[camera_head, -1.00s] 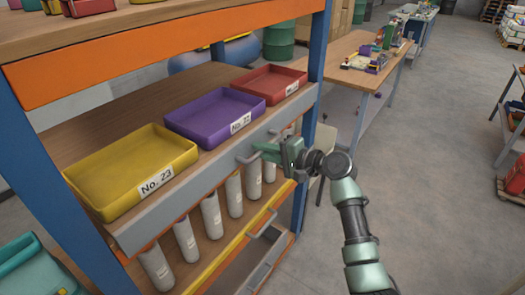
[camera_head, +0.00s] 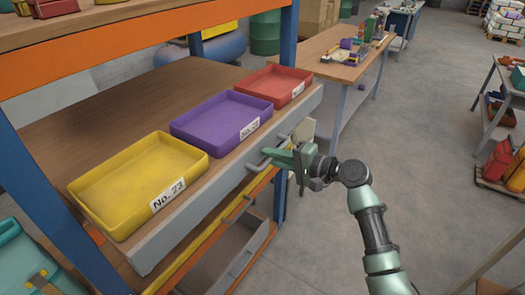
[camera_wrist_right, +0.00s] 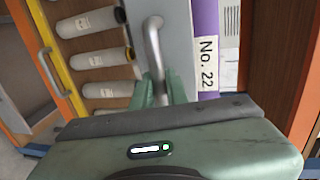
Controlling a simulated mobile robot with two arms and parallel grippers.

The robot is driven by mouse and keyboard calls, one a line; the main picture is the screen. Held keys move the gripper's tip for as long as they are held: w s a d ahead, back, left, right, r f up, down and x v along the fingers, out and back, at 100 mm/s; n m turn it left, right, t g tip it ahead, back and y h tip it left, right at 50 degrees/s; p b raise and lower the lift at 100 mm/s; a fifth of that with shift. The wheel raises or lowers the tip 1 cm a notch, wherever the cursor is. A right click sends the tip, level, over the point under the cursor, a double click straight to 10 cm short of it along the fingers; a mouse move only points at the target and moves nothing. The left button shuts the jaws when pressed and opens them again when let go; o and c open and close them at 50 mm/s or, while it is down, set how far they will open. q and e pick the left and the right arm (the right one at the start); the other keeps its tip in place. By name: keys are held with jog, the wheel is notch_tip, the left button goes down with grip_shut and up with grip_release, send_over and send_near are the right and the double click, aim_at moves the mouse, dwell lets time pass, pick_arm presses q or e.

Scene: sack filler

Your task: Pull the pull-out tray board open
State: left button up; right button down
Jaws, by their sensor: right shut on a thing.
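The pull-out tray board (camera_head: 155,245) is a wooden shelf with a grey front edge and a metal bar handle (camera_head: 268,157). It sticks out past the blue and orange rack posts. It carries a yellow tray (camera_head: 130,190), a purple tray (camera_head: 215,125) and a red tray (camera_head: 272,88). My right gripper (camera_head: 279,157) is shut on the handle. In the right wrist view the handle (camera_wrist_right: 152,45) runs down between the green fingers (camera_wrist_right: 153,92). My left gripper is not in view.
Below the board are a yellow rail and a lower grey drawer (camera_head: 235,255) with its own handle. The right wrist view shows several pale cylinders (camera_wrist_right: 95,22) on a shelf. A workbench (camera_head: 335,65) stands behind on the right. The floor (camera_head: 435,140) beside my right arm is clear.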

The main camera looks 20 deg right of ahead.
jog(key=v, duration=0.2)
jog(key=shift+s+d+f, duration=0.2)
jog(key=shift+s+f, duration=0.05)
jog(key=shift+s, duration=0.1)
jog(key=c, duration=1.4)
grip_release()
pick_arm(q)
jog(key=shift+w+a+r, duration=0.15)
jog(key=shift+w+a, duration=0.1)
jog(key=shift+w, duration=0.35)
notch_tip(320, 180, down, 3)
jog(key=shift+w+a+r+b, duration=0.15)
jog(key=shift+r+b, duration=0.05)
jog(key=shift+b, duration=1.05)
pick_arm(e)
jog(key=v, duration=0.7)
jog(key=shift+s+d, duration=0.25)
